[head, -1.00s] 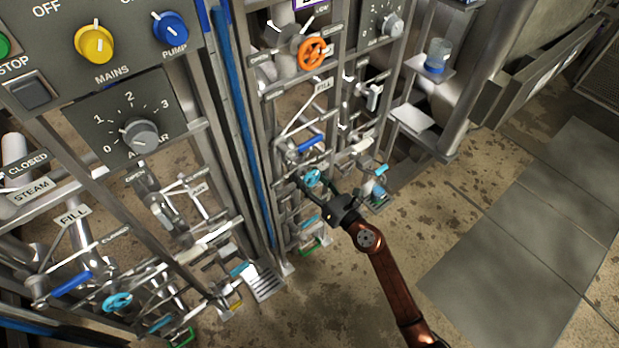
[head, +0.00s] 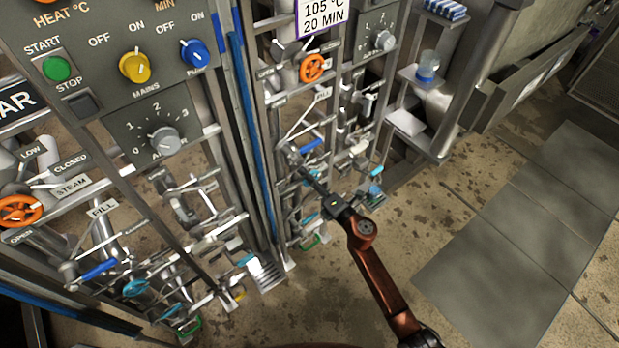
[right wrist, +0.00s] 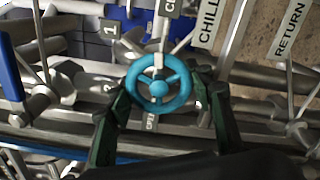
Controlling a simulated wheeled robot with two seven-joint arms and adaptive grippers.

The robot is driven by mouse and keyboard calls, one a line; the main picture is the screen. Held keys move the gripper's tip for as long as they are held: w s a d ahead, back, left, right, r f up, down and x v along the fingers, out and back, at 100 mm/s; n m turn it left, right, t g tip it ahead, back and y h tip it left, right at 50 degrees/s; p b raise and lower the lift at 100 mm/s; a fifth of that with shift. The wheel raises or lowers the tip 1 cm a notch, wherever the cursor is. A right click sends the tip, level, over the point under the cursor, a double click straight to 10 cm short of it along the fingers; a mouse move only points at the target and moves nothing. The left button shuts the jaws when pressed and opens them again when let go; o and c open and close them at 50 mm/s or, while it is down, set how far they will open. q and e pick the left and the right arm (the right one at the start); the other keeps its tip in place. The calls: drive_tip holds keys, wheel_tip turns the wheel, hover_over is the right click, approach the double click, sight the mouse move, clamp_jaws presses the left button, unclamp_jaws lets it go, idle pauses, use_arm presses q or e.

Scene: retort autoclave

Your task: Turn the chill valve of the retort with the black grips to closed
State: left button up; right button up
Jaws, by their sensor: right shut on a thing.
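The chill valve's light-blue handwheel (right wrist: 159,84) is in the middle of the right wrist view, close to a CHILL label (right wrist: 208,24). In the head view my right gripper (head: 312,184) reaches into the right-hand retort's pipework and mostly hides the wheel. Grip colours are unclear. My left gripper is out of view.
A blue lever (head: 311,146) and an orange handwheel (head: 313,67) sit above on the same frame. The left retort has its own light-blue wheel (head: 135,288) and orange wheel (head: 18,211). A RETURN label (right wrist: 290,30) is at right. Open floor lies right.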

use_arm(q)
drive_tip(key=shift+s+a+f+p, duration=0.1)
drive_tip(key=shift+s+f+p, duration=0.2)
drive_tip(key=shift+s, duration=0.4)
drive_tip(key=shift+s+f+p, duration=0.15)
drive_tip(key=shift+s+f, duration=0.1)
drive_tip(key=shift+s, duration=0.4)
use_arm(e)
drive_tip(key=shift+m, duration=1)
drive_tip(key=o, duration=1.2)
drive_tip(key=shift+s+d, duration=0.1)
drive_tip(key=shift+s+d+f, duration=0.1)
drive_tip(key=shift+s+d, duration=0.1)
drive_tip(key=shift+s, duration=0.05)
drive_tip(key=v, duration=1.1)
